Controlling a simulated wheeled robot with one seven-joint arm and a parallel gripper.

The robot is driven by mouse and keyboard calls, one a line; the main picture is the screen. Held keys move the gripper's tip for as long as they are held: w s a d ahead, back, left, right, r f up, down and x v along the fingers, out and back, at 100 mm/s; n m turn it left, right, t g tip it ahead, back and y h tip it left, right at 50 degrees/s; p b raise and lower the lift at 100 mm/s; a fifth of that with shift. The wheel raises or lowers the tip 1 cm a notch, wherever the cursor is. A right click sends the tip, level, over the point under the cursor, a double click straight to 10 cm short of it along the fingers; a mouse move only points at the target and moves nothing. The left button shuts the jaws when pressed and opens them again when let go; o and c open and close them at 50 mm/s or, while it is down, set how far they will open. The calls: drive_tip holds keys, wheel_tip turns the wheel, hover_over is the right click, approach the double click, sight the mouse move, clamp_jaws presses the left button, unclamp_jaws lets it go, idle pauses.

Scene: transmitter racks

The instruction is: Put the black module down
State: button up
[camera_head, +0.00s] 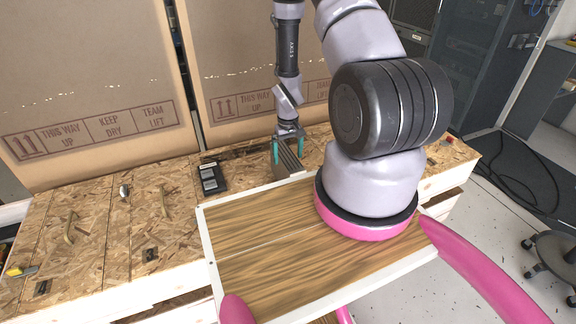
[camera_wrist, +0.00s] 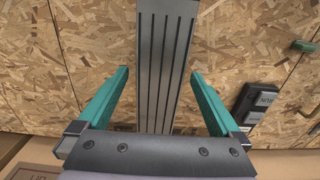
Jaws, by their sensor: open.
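The black module (camera_head: 291,161), a long dark grey block with ribs, is on the wooden bench behind my tray. In the wrist view the module (camera_wrist: 165,50) runs up the picture between the two teal fingers. My gripper (camera_head: 288,148) points down over the module and is open, with a finger on each side. In the wrist view my gripper (camera_wrist: 160,76) shows a clear gap between each finger and the module. The module's near end is hidden by the gripper's palm in that view.
A black device with pale labels (camera_head: 211,178) lies on the particle-board bench (camera_head: 103,225) left of the module. Large cardboard boxes (camera_head: 85,75) stand behind. Bench handles (camera_head: 164,201) stick up at left. A stool (camera_head: 552,262) and cables (camera_head: 520,180) are at right.

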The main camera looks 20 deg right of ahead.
drive_tip(key=shift+r, duration=2.75)
